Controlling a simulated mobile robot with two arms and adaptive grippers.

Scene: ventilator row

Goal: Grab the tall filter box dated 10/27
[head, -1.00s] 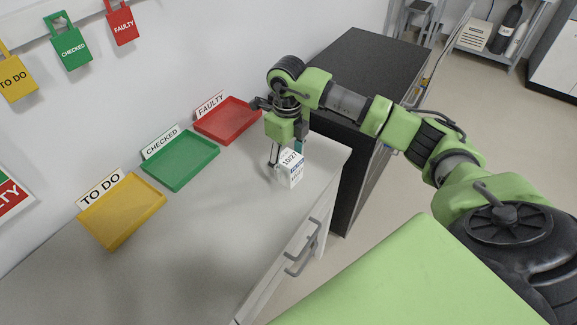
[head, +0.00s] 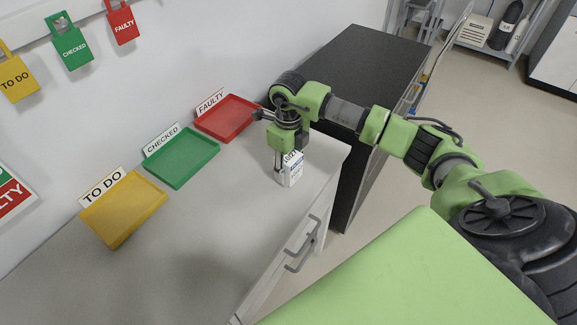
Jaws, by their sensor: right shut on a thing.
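The filter box (head: 292,173) is a small white upright box with dark print near the right end of the grey counter. Its date label is partly covered now; the print is too small to read. My right gripper (head: 284,165) points down over the box and is shut on it, with one finger showing along its left side. The other finger is mostly hidden. Whether the box touches the counter is hard to tell. My left gripper is not in view.
Yellow TO DO (head: 124,210), green CHECKED (head: 182,160) and red FAULTY (head: 228,118) trays line the wall side of the counter (head: 190,245). A dark cabinet (head: 365,60) stands beyond its right end. The counter's middle is clear.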

